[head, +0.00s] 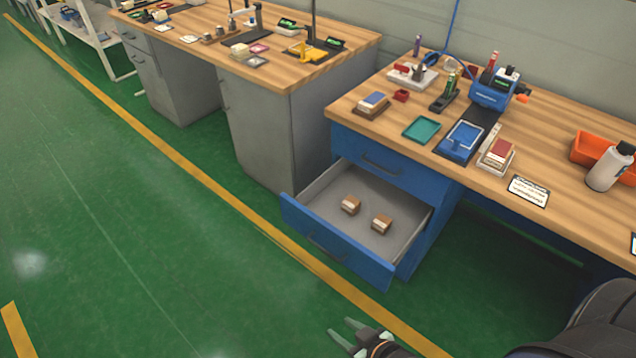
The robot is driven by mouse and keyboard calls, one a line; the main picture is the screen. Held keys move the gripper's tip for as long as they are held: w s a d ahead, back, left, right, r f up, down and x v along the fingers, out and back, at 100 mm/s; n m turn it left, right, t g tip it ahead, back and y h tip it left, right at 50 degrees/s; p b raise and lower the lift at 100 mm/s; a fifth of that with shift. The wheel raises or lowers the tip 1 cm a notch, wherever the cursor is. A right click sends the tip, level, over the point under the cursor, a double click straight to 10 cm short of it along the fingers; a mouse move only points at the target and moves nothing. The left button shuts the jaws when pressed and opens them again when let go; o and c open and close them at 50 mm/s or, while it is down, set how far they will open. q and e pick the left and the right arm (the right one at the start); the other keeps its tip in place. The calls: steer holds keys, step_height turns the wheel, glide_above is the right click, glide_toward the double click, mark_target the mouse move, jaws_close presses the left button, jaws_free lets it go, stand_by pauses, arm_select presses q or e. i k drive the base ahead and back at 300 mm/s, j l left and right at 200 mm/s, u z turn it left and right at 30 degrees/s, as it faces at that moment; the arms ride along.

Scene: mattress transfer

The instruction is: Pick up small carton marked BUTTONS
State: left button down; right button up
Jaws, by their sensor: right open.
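Two small brown cartons lie inside an open drawer (330,206) of the blue workbench. One carton (350,205) is at the left and the other carton (382,223) is a little to the right and nearer. Each has a pale band; any lettering is too small to read, so I cannot tell which is marked BUTTONS. My right gripper (342,332) is at the bottom edge of the head view, low in front of the drawer. Its fingers are apart and empty, clear of the cartons. My left gripper is out of view.
The blue drawer front (335,243) sticks out over the green floor. The wooden benchtop (480,185) above holds a blue device (494,92), trays, an orange bin (600,155) and a white bottle (610,167). A grey cabinet bench (265,130) stands to the left. The floor at left is clear.

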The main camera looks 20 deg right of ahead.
mark_target(380, 224)
steer(key=z, duration=0.85)
